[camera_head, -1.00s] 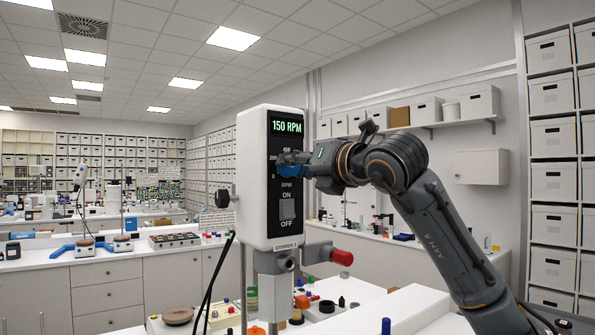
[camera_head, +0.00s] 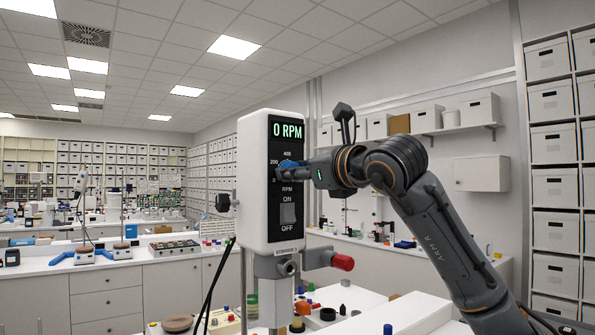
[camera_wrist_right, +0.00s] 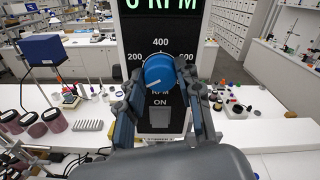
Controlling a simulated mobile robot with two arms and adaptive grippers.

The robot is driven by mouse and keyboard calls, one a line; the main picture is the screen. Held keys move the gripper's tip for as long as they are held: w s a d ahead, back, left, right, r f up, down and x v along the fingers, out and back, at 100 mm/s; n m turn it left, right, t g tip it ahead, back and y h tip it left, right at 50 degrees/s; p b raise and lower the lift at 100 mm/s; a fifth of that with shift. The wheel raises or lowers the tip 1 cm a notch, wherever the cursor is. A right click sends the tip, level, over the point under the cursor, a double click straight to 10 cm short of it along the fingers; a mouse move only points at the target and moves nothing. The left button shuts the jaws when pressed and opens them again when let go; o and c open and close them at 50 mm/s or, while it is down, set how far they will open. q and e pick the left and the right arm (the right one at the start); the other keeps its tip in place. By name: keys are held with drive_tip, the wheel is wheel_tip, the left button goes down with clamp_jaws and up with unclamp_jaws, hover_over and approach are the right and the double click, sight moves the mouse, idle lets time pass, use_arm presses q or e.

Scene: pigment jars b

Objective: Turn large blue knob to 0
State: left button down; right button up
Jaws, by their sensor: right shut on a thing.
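The large blue knob (camera_wrist_right: 159,71) sits on the black front panel of the white stirrer head (camera_head: 254,182). In the right wrist view its white pointer line points to the lower left. In the head view the display (camera_head: 287,131) reads 0 RPM. My right gripper (camera_head: 290,172) is shut on the knob, with one finger on each side of it in the wrist view (camera_wrist_right: 160,82); in the head view the gripper hides most of the knob. The ON/OFF rocker switch (camera_head: 288,213) is below the knob. My left gripper is not in view.
A red-ended clamp bar (camera_head: 342,262) sticks out below the stirrer head. Small jars and colored caps stand on the bench beneath. The air right of the housing, above my arm, is clear.

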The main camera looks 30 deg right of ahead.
idle(0.4)
drive_tip(key=o, duration=1.2)
drive_tip(key=shift+c, duration=0.2)
drive_tip(key=s+d, duration=0.1)
drive_tip(key=s, duration=1)
drive_tip(key=shift+s+d, duration=0.35)
drive_tip(key=shift+s, duration=0.05)
